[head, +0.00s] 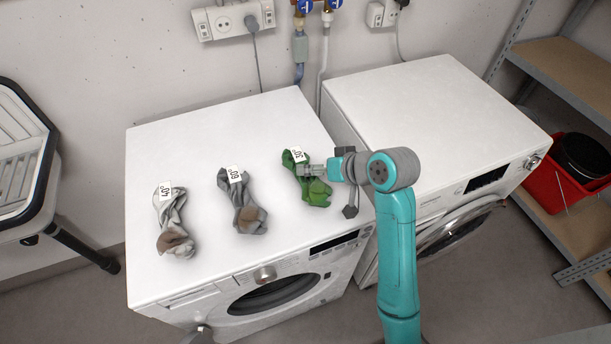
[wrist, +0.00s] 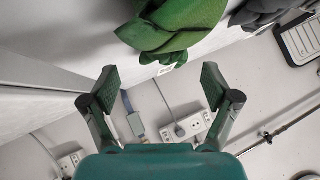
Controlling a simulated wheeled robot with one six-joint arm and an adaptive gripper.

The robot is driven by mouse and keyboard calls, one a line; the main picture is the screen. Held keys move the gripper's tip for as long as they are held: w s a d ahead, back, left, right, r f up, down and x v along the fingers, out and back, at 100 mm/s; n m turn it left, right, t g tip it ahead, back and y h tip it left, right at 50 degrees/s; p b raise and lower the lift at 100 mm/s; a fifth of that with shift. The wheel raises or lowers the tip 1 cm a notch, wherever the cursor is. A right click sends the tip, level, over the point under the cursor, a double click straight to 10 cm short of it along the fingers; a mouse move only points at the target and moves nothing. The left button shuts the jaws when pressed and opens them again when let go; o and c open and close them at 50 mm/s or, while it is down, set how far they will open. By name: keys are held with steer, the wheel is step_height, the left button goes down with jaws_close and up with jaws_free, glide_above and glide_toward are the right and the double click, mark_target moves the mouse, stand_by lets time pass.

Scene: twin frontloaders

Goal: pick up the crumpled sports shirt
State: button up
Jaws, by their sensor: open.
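Three crumpled garments with white number tags lie in a row on the left machine: a pale grey one with a brown patch (head: 170,212), a darker grey one with a brown patch (head: 243,203) and a green one (head: 317,191). None is plainly recognisable as a sports shirt. The green garment also shows in the wrist view (wrist: 180,28), at the top, beyond the fingertips. My gripper (wrist: 160,82) is open with nothing between its fingers. Contact cannot be told.
The left machine top (head: 205,130) is clear behind the garments. The right machine's top (head: 415,100) is bare. A shelf (head: 570,70) and a red bucket (head: 548,182) stand at right, a sink (head: 20,165) at left. Wall pipes and sockets (head: 233,19) are behind.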

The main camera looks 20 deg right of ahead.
steer(key=x, duration=0.5)
steer(key=shift+a+r, duration=0.1)
steer(key=shift+a, duration=0.15)
steer(key=shift+s, duration=0.1)
steer(key=shift+c, duration=0.2)
steer(key=c, duration=1.3)
